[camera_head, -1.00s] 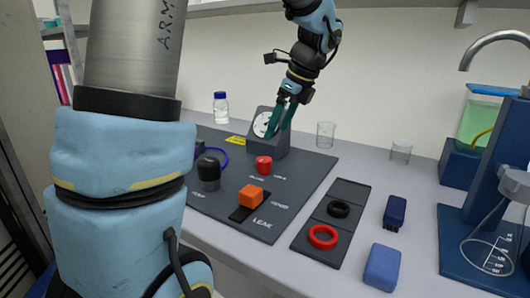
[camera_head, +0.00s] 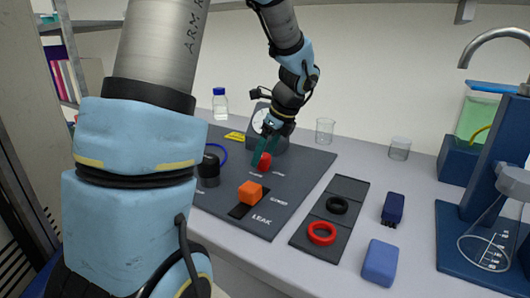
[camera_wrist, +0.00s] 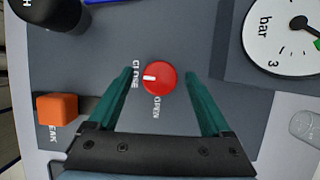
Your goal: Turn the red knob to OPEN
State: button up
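The red knob (camera_wrist: 159,78) sits on the dark panel, with a white pointer mark on its left side toward the word CLOSE; the word OPEN is printed below it in the wrist view. In the head view the knob (camera_head: 264,162) shows beside my fingertips. My gripper (camera_wrist: 160,75) is open, its two green fingers on either side of the knob with gaps to both. In the head view the gripper (camera_head: 264,152) is low over the knob. Whether the fingertips reach down to the knob's height I cannot tell.
An orange block (camera_head: 250,192) stands on the panel at LEAK, and a black knob (camera_head: 208,168) stands to its left. The gauge (camera_wrist: 285,38) rises close to the gripper. Red (camera_head: 322,233) and black rings lie on a dark tray at right.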

grip_shut()
dwell(0.5)
jog(key=shift+r+n+p, duration=0.1)
jog(key=shift+n+p, duration=0.2)
jog(key=shift+p, duration=0.05)
jog(key=n+g+p, duration=0.1)
jog(key=n+p, duration=0.1)
jog(key=shift+w+d+r+n+y, duration=0.1)
jog(key=shift+n+y, duration=0.3)
jog(key=n+g+p, duration=0.2)
jog(key=n+p, duration=0.1)
jog(key=n, duration=0.2)
jog(key=shift+w+p, duration=0.15)
jog(key=shift+p, duration=0.25)
jog(key=n+g+p, duration=0.2)
jog(key=n, duration=0.3)
jog(key=shift+w, duration=0.1)
jog(key=shift+w+n+g+h+p, duration=0.1)
jog(key=shift+n+g+h+p, duration=0.3)
jog(key=shift+n, duration=0.7)
jog(key=shift+n+g+h+p, duration=0.35)
jog(key=shift+n+h, duration=0.15)
jog(key=shift+n, duration=0.6)
